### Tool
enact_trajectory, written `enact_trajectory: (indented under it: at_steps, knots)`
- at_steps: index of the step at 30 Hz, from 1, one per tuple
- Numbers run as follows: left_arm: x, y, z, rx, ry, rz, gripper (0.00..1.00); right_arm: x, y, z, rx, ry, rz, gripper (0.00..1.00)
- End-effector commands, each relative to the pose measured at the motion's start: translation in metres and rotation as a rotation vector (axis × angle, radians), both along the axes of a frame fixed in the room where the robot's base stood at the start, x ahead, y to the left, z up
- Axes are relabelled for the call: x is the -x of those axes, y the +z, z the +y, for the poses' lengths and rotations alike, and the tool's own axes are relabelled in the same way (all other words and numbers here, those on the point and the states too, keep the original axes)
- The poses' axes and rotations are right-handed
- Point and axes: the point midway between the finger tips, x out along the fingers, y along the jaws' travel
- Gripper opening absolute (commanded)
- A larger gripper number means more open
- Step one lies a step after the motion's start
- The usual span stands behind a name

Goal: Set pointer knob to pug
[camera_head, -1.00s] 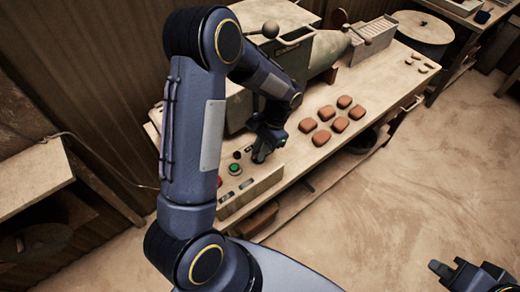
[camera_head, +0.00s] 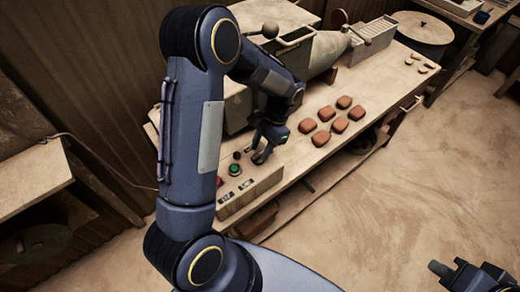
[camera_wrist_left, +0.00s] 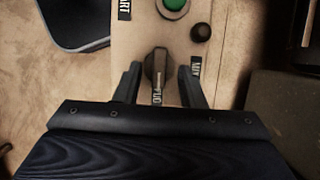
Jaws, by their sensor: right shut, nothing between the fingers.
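The dark pointer knob (camera_wrist_left: 156,70) shows in the left wrist view on the pale control panel (camera_wrist_left: 138,30). Its long axis runs up and down the picture; I cannot tell which end is the pointer. My left gripper (camera_wrist_left: 161,82) is open, one finger on each side of the knob, with a gap visible on both sides. A MIX label (camera_wrist_left: 196,68) lies beside the right finger. In the head view my left gripper (camera_head: 261,157) is low over the panel. My right gripper (camera_head: 439,267) is shut and empty, away from the bench.
A green button (camera_head: 234,169) and a dark button (camera_wrist_left: 201,32) sit close to the knob. Several brown clay blocks (camera_head: 340,124) lie on the bench top to the right. The grey machine (camera_head: 325,55) stands behind. The floor on the right is clear.

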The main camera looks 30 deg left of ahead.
Motion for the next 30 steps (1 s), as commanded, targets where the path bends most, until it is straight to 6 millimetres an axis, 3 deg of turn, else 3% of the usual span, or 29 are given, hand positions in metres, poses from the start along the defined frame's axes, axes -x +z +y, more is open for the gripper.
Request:
enact_trajectory:
  at_steps: [6, 12, 30]
  knots:
    - [-0.015, 0.036, -0.006, 0.002, 0.000, -0.007, 0.36, 0.000, -0.004, 0.000, 0.000, 0.000, 0.000, 0.00]
    - [-0.022, 0.056, -0.010, 0.001, 0.000, -0.004, 0.36, 0.000, -0.005, 0.000, 0.000, 0.000, 0.000, 0.00]
    - [-0.023, 0.060, -0.010, 0.001, 0.000, -0.002, 0.36, 0.000, -0.005, 0.000, 0.000, 0.000, 0.000, 0.00]
